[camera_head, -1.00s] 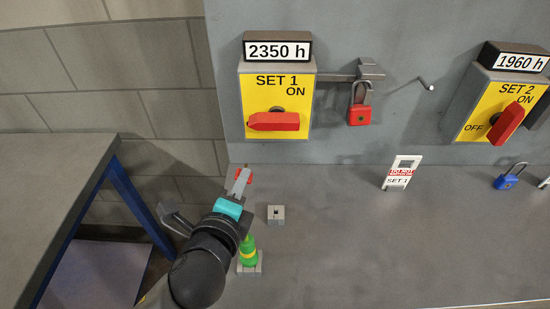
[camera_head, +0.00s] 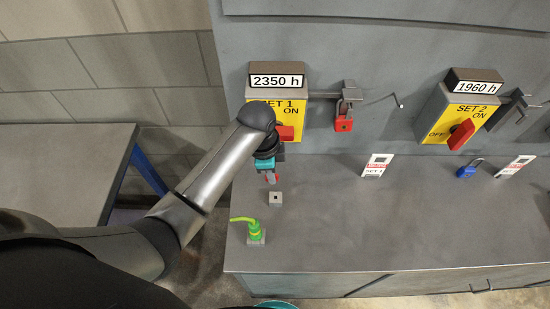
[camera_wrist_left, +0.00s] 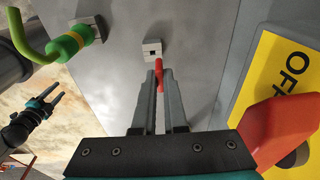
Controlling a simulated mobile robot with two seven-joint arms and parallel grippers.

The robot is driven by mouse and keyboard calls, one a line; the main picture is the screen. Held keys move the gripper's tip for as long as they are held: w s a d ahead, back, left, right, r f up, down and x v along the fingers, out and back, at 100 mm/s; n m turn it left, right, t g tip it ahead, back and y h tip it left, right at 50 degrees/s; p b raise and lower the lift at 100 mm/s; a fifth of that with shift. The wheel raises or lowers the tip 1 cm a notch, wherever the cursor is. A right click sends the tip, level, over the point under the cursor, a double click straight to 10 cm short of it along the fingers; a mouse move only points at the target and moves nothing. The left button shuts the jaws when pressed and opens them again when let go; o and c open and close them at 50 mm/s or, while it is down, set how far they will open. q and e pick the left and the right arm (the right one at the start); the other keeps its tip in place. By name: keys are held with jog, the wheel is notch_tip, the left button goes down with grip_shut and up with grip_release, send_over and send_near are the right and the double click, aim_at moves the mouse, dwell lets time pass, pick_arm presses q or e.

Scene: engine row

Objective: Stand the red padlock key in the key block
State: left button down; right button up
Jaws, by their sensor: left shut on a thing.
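The red key (camera_wrist_left: 159,74) is between the fingertips of my left gripper (camera_wrist_left: 158,80), which is shut on it. In the head view the left gripper (camera_head: 271,177) hangs over the bench beside the SET 1 switch, with red showing at its tips. The key block (camera_head: 275,198) is a small grey block with a dark square hole, just in front of the gripper. In the left wrist view the block (camera_wrist_left: 152,50) lies just beyond the key, which appears apart from it. My right gripper (camera_wrist_left: 53,95) shows at the left of the wrist view, fingers apart and empty.
A green plug-like thing (camera_head: 253,230) with a curved stem stands on another grey block. A red padlock (camera_head: 343,122) hangs from the SET 1 hasp. A white SET 1 tag (camera_head: 377,166) and a blue padlock (camera_head: 468,170) are farther right. The front middle bench is clear.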

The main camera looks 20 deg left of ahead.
pick_arm(q)
jog(key=shift+s+d+r+g+h+p, duration=0.1)
jog(key=shift+d+r+g+h+p, duration=0.15)
jog(key=shift+r, duration=0.2)
jog(key=shift+s+d+r+g+h+p, duration=0.1)
jog(key=shift+d+r, duration=0.2)
jog(key=shift+r, duration=0.15)
pick_arm(e)
jog(key=shift+a+r, duration=0.15)
jog(key=shift+r, duration=0.55)
jog(key=shift+a, duration=0.1)
pick_arm(q)
jog(key=shift+f+b, duration=1.6)
jog(key=shift+f, duration=1.25)
pick_arm(e)
jog(key=shift+w+f, duration=0.1)
jog(key=shift+f, duration=1.5)
jog(key=shift+r, duration=0.15)
pick_arm(q)
jog(key=shift+p, duration=0.45)
pick_arm(e)
jog(key=shift+r, duration=0.3)
pick_arm(q)
jog(key=shift+p, duration=0.45)
pick_arm(e)
jog(key=shift+r, duration=0.45)
pick_arm(q)
jog(key=shift+p, duration=0.3)
pick_arm(e)
jog(key=shift+r, duration=0.3)
